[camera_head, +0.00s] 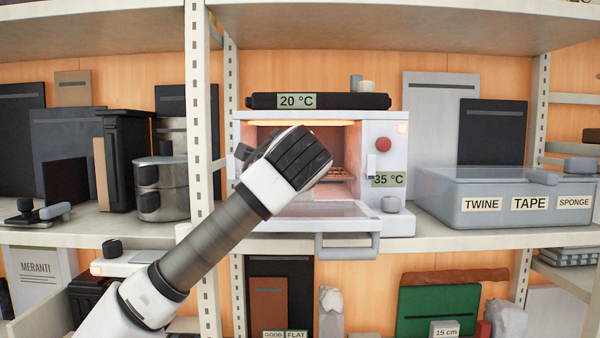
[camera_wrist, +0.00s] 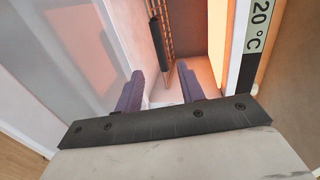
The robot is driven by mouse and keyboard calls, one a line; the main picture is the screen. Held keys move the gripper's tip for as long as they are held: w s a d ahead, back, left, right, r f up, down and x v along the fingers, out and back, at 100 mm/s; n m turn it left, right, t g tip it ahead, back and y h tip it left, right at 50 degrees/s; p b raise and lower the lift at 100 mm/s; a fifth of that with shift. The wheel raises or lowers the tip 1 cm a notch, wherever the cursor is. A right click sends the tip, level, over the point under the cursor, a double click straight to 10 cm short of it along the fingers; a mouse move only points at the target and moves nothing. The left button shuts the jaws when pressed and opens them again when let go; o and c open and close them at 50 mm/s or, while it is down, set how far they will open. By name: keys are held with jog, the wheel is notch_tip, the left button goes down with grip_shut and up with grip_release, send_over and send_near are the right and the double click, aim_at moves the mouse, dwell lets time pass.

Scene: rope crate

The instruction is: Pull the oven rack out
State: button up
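The white oven (camera_head: 402,150) stands on the middle shelf with its glass door (camera_head: 320,209) folded down and its inside lit orange. The rack (camera_head: 340,173) shows only in part inside the oven; my arm hides the rest. In the wrist view the rack's wire grid (camera_wrist: 168,28) lies ahead, with a dark bar (camera_wrist: 155,36) along its edge. My gripper (camera_wrist: 160,73) is at the oven's opening, above the lowered door. Its two purple fingers are apart with nothing between them. The bar appears beyond the fingertips, and I see no contact.
The door's handle (camera_head: 347,246) sticks out below the shelf edge. A black slab (camera_head: 330,101) lies on the oven. A grey box (camera_head: 490,205) is to the right.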

jog(key=w+p, duration=0.1)
jog(key=w, duration=0.3)
jog(key=w+f+p, duration=0.1)
jog(key=w+p, duration=0.1)
jog(key=w, duration=0.2)
jog(key=w+f+p, duration=0.1)
jog(key=w+p, duration=0.1)
jog(key=w, duration=0.2)
jog(key=shift+f, duration=0.1)
jog(key=shift+w+f, duration=0.25)
jog(key=shift+w, duration=0.2)
grip_shut()
